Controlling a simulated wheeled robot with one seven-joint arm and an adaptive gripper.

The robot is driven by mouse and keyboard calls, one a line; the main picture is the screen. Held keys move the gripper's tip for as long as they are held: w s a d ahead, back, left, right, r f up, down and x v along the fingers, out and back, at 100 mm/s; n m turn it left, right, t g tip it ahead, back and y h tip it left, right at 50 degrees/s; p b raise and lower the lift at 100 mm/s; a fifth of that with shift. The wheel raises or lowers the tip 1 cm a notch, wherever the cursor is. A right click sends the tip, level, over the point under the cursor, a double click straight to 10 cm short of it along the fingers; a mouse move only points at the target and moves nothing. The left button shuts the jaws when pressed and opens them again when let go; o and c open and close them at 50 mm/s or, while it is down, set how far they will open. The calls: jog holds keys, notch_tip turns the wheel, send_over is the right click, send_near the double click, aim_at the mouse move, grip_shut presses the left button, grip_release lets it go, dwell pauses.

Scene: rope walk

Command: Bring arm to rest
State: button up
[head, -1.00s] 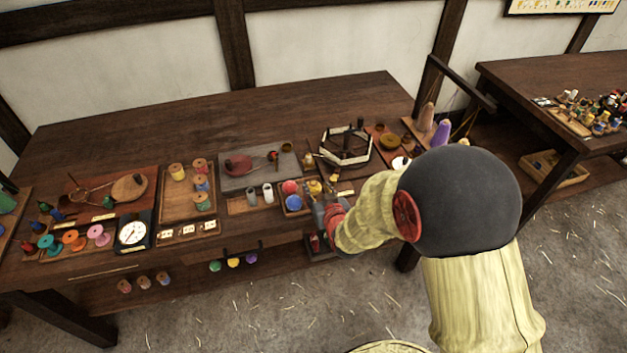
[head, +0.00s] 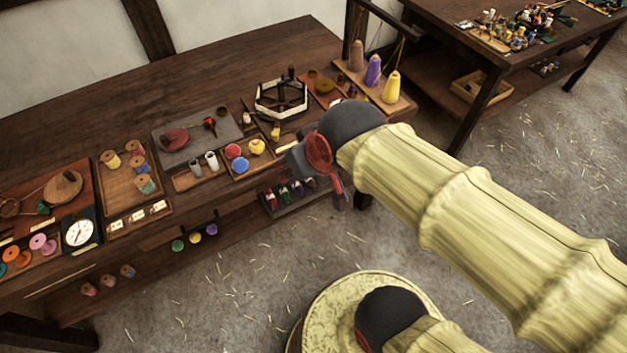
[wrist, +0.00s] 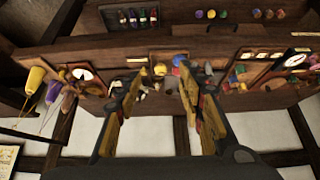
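My gripper (wrist: 159,72) shows in the wrist view with its two fingers spread apart and nothing between them. It is open and empty. The wrist view looks past the fingers to the workbench, which appears upside down. In the head view my arm reaches in from the right to the front edge of the workbench (head: 95,135). Its dark wrist end is beside the tray with the red, blue and yellow balls (head: 240,165). The fingertips are mostly hidden there behind my own arm.
The bench top holds a white dial (head: 79,232), a spool tray (head: 133,198), a hexagonal reel (head: 282,98) and cones (head: 373,72). A second table (head: 500,60) stands at back right. The straw-strewn floor (head: 240,300) is open.

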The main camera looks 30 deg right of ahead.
jog(key=s+r+g, duration=0.1)
jog(key=s, duration=0.5)
dwell(1.1)
